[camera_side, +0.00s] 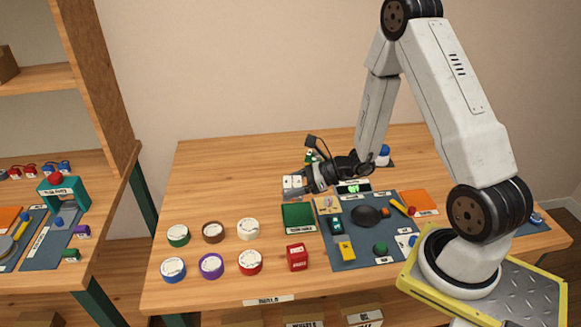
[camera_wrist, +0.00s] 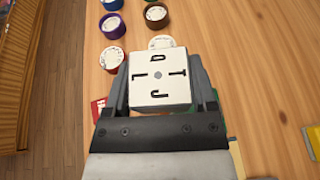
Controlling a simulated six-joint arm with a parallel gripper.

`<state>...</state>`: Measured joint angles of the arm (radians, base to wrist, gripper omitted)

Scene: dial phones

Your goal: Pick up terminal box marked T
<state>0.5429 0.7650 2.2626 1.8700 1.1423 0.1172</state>
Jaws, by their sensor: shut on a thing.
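My gripper (camera_wrist: 160,85) is shut on a white square box (camera_wrist: 157,92) with black letters on its upward face. The letters T, J, L and what looks like Q sit around a small grey dot. One dark finger is on each side of the box in the wrist view. In the side view, my gripper (camera_side: 305,182) holds the white box (camera_side: 292,186) above the table, just behind the green tray. The letters are too small to read in the side view.
Several round coloured-rim containers (camera_side: 211,265) stand on the left of the table, near a red box (camera_side: 297,257). The green tray (camera_side: 298,217) looks empty. A dark blue mat (camera_side: 352,258) with tools and small items lies to the right. The table's back left is clear.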

